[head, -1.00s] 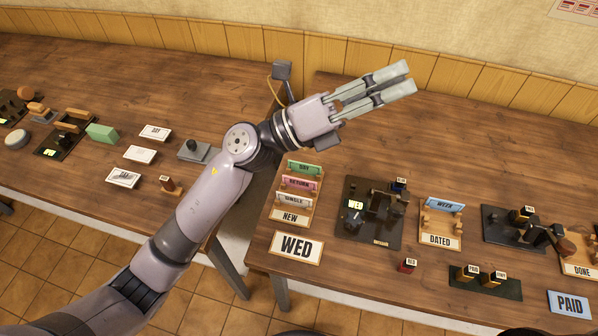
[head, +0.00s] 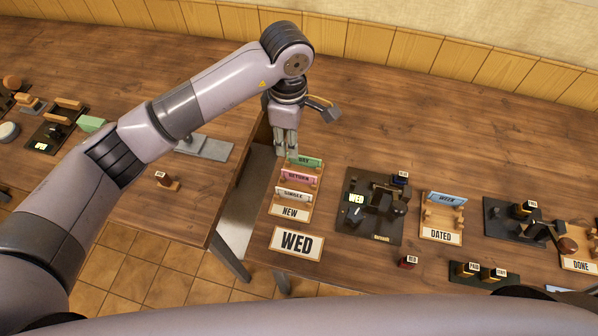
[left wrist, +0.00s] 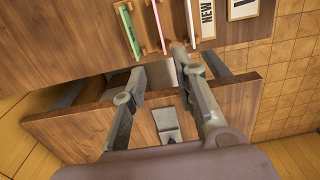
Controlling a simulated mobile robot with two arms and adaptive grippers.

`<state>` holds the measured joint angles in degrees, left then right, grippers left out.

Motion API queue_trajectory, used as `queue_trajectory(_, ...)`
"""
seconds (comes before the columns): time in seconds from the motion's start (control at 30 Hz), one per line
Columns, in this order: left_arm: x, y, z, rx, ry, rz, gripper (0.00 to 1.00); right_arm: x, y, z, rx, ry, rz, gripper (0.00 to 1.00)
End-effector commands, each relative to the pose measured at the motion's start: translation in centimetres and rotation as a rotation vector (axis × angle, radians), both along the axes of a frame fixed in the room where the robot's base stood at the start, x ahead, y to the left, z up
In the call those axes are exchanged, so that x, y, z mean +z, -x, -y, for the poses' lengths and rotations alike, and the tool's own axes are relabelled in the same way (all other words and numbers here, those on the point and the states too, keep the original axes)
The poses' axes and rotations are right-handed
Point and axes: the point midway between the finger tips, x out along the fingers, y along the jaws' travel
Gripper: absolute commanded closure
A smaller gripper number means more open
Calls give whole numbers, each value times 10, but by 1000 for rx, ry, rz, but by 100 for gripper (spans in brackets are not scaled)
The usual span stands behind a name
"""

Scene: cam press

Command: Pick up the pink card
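The pink card (head: 295,179), lettered RETURN, stands upright in the wooden NEW rack (head: 290,213), between a green DAY card (head: 306,162) behind and a white SINGLE card (head: 293,195) in front. In the left wrist view the pink card (left wrist: 160,24) appears as a thin edge at the top. My left gripper (head: 286,152) points down just behind the rack, near the green card. In the left wrist view its two fingers (left wrist: 160,62) are spread, with nothing between them. My right gripper is not in view.
A WED sign (head: 297,243) lies in front of the rack. A black stamping press (head: 375,208) stands to its right, then a DATED rack (head: 441,219) with a blue card. A gap separates this table from the left one. The table behind the press is clear.

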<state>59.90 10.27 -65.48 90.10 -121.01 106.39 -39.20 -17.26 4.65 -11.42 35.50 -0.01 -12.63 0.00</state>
Motion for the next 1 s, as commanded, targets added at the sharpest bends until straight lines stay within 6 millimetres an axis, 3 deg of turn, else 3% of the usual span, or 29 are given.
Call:
queue_trajectory(0.3, -57, 1, 0, 1, 2, -4, 73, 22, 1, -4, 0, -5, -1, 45)
queue_trajectory(0.47, -67, 1, 0, 0, 3, -2, 73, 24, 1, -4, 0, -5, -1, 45)
queue_trajectory(0.7, -96, 7, -4, 1, 2, -7, 73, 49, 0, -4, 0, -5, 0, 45)
queue_trajectory(0.83, -113, 4, -3, 2, 3, -2, 73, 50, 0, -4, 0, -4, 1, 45)
queue_trajectory(1.0, -119, 4, -4, 0, 4, 0, 73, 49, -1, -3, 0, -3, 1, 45)
